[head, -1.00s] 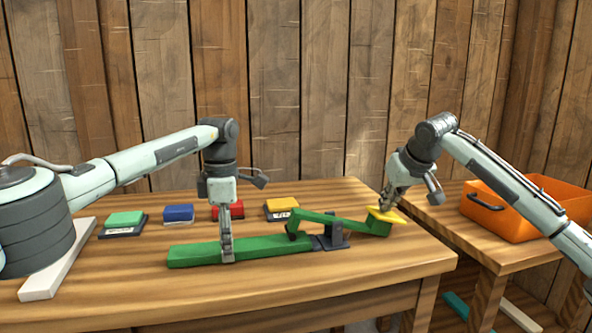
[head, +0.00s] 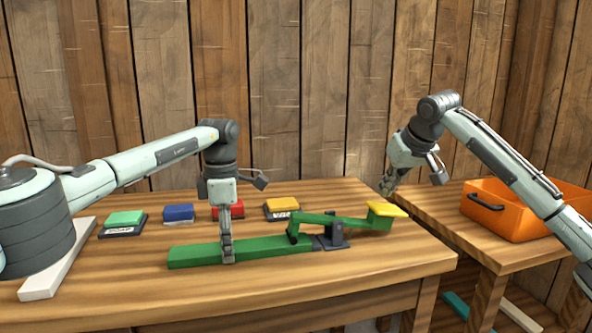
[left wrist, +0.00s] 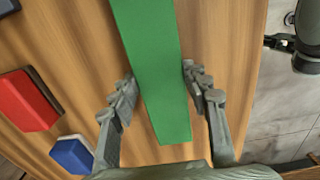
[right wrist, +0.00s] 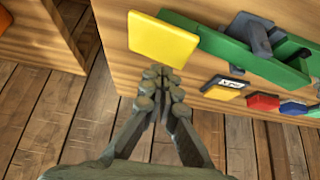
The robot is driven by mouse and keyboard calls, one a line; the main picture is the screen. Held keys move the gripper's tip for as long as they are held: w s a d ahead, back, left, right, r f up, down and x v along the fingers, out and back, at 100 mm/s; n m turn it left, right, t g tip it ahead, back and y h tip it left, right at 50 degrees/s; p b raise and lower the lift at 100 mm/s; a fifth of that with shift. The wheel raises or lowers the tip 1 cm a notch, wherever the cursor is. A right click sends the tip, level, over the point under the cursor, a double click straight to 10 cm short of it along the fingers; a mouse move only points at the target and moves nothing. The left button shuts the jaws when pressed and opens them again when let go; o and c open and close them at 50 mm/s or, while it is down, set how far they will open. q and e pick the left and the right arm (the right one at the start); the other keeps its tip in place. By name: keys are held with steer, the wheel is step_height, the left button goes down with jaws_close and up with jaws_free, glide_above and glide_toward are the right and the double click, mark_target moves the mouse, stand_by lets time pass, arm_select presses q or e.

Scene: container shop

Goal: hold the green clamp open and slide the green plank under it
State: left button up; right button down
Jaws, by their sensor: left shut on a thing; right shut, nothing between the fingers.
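The green plank (head: 195,256) lies flat on the table. My left gripper (head: 228,256) is shut on it from above, with fingers on both long sides in the left wrist view (left wrist: 187,85). The green clamp (head: 345,220) has a green lever on a dark stand (head: 331,238). A yellow pad (head: 388,209) tops its right end. The plank's right end lies under the lever's lowered left tip, close to the stand; I cannot tell whether tip and plank touch.
Green (head: 124,222), blue (head: 178,214), red (head: 229,210) and yellow (head: 281,208) blocks stand in a row on dark bases behind the plank. An orange crate (head: 500,222) stands on the side table at right. The table's front is clear.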

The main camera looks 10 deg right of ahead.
arm_select(q)
steer(key=shift+d+r, duration=0.1)
steer(key=shift+d, duration=0.2)
arm_select(e)
steer(key=shift+r, duration=2.6)
arm_select(q)
steer(key=o, duration=1.2)
steer(key=shift+o, duration=0.9)
steer(key=shift+a, duration=0.15)
arm_select(e)
steer(key=shift+d, duration=0.1)
